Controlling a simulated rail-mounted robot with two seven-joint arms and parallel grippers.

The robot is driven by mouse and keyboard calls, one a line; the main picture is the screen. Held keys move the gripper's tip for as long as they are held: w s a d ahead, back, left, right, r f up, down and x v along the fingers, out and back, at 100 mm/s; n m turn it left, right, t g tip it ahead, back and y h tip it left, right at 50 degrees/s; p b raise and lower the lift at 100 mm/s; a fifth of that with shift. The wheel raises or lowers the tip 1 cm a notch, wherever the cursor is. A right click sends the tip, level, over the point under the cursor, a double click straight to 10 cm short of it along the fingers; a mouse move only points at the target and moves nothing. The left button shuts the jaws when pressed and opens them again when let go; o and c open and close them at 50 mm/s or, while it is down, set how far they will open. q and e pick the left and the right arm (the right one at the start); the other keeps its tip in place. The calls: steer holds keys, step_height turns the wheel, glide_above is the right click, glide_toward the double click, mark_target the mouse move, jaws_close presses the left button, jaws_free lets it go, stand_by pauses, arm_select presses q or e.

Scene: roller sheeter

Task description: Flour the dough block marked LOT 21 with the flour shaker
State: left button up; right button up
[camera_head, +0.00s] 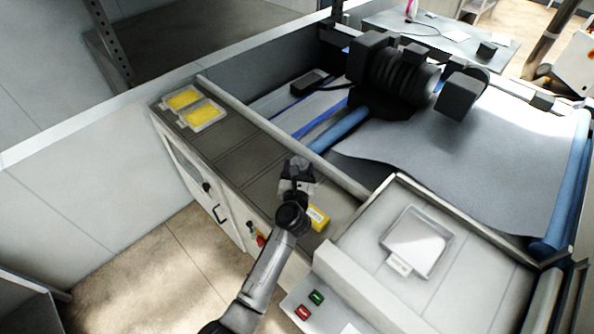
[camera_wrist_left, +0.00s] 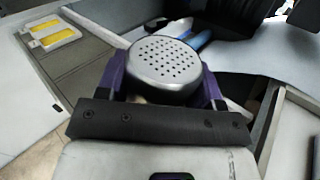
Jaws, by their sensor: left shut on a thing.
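My left gripper (camera_head: 298,182) is shut on the flour shaker (camera_head: 296,165) above the grey counter. In the left wrist view the shaker's round, perforated metal top (camera_wrist_left: 165,64) sits between the purple fingers. A pale block or slab (camera_head: 420,240) lies in a shallow tray on the right-hand platform, with a small white tag (camera_head: 398,263) at its front. Two yellow slabs (camera_head: 184,98) (camera_head: 202,115) lie in pale trays at the counter's far left end; they also show in the left wrist view (camera_wrist_left: 52,40). I cannot read any lot marking. My right gripper is out of view.
A small yellow box (camera_head: 317,218) stands on the counter beside my left wrist. Raised rims edge the right-hand platform (camera_head: 345,268). Green and red buttons (camera_head: 316,297) are at its front. The roller sheeter (camera_head: 395,82) and its grey sheet lie behind. The middle counter (camera_head: 245,155) is clear.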

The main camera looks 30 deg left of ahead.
arm_select(q)
steer(key=f+m+b, duration=0.1)
steer(key=m, duration=0.1)
steer(key=f+m+b, duration=0.1)
steer(key=m, duration=0.2)
steer(key=f+m+t+b, duration=0.1)
steer(key=f+m, duration=0.1)
steer(key=shift+d+f+h, duration=0.1)
steer(key=shift+d+h, duration=0.15)
steer(key=shift+h, duration=0.05)
steer(key=m, duration=0.3)
steer(key=shift+d+f+t, duration=0.15)
steer(key=shift+f+t, duration=0.2)
steer(key=shift+t, duration=0.05)
steer(key=shift+w+d+f+m+h, duration=0.1)
steer(key=shift+f+m+h, duration=0.1)
steer(key=shift+m, duration=0.3)
steer(key=shift+d+f+m+h, duration=0.1)
steer(key=shift+m+h, duration=0.1)
steer(key=shift+m, duration=0.3)
steer(key=f+m, duration=0.1)
steer(key=m, duration=0.1)
steer(key=d+f+m+h, duration=0.1)
steer(key=m, duration=0.2)
steer(key=d+f+m+h+p, duration=0.1)
steer(key=m, duration=0.2)
steer(key=shift+w+f+t, duration=0.2)
steer(key=shift+f+t, duration=0.15)
steer(key=shift+t, duration=0.05)
steer(key=shift+d, duration=0.15)
